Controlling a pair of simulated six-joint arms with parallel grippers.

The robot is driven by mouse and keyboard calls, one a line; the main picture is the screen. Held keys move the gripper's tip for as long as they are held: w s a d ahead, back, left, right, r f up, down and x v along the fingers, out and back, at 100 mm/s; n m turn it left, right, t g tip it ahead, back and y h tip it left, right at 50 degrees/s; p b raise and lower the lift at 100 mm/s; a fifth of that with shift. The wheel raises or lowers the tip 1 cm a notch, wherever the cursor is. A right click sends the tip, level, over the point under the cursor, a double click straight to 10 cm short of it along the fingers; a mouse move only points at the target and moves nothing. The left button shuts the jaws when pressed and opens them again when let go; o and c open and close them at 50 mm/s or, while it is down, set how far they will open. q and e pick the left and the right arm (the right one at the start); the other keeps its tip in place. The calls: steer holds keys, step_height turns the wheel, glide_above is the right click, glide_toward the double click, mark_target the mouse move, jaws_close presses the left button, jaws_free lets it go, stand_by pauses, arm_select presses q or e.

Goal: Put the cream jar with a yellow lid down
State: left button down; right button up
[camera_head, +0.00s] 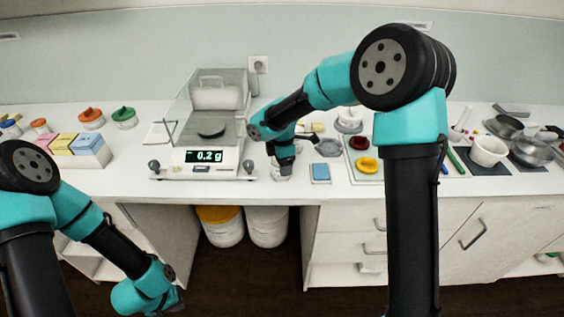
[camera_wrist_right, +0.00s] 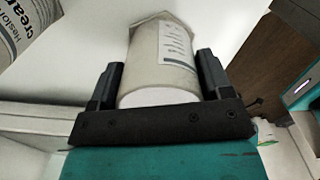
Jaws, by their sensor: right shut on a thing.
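My right gripper (camera_wrist_right: 160,85) is shut on a pale cylindrical jar (camera_wrist_right: 160,60) with a white printed label. In the wrist view the jar sits between the two black fingers, its white round end towards the camera. No yellow lid shows on it. In the head view the right gripper (camera_head: 283,160) is low at the counter's front edge, just right of the scale, with a small whitish part of the jar (camera_head: 280,173) below it. My left gripper (camera_head: 150,298) is at the lower left, in front of the counter; its fingers cannot be made out.
A balance (camera_head: 205,158) reading 0.2 g stands left of the right gripper. A blue pad (camera_head: 320,173) and a grey hexagonal dish (camera_head: 328,147) lie to its right. A tray holds a yellow round piece (camera_head: 367,165). Large tubs (camera_head: 267,228) stand below the counter.

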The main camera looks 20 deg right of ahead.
steer(key=shift+f, duration=0.1)
steer(key=o, duration=1)
steer(key=shift+o, duration=0.2)
step_height(320, 180, up, 12)
stand_by(0.4)
